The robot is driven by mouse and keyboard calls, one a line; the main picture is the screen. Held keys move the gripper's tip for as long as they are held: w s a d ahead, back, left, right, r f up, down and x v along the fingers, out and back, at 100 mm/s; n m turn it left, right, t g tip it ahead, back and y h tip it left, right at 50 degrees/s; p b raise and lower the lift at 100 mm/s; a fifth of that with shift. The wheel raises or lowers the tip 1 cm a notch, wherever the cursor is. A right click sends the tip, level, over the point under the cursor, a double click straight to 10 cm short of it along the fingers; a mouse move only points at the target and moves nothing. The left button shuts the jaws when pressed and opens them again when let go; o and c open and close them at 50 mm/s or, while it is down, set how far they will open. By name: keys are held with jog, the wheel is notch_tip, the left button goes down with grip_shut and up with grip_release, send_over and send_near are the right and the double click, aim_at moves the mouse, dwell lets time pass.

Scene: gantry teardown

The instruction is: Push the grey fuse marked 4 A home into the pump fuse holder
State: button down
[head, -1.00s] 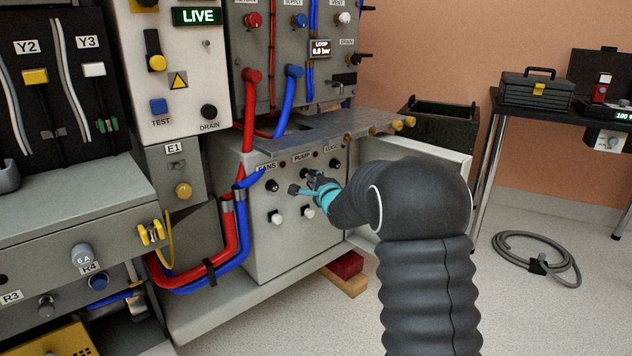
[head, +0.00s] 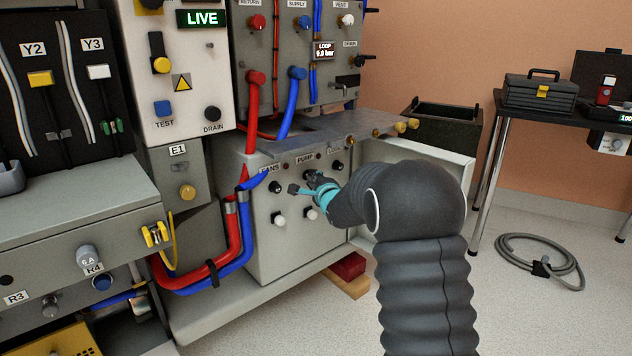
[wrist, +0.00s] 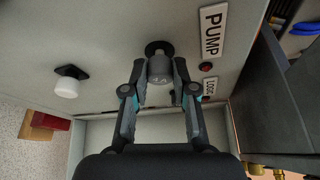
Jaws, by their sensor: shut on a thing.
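The grey fuse (wrist: 160,70) is between my fingertips in the wrist view, with a faint mark on its face that I cannot read surely. My gripper (wrist: 160,76) is shut on it, one finger on each side. The black pump fuse holder (wrist: 157,47) shows directly behind the fuse, beside the PUMP label (wrist: 213,30). The fuse lines up with the holder and appears to meet it; how deep it sits is hidden. In the head view my gripper (head: 312,185) is at the panel just below the PUMP label (head: 305,159), and hides the fuse.
White-capped fittings (head: 310,213) sit below on the same panel, one also in the wrist view (wrist: 67,85). A grey shelf (head: 335,133) with brass fittings overhangs the panel. Red and blue hoses (head: 240,235) run at its left.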

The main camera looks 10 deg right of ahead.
jog(key=shift+w+a, duration=0.4)
jog(key=shift+w, duration=0.15)
jog(key=c, duration=0.8)
grip_release()
jog(key=shift+c, duration=0.2)
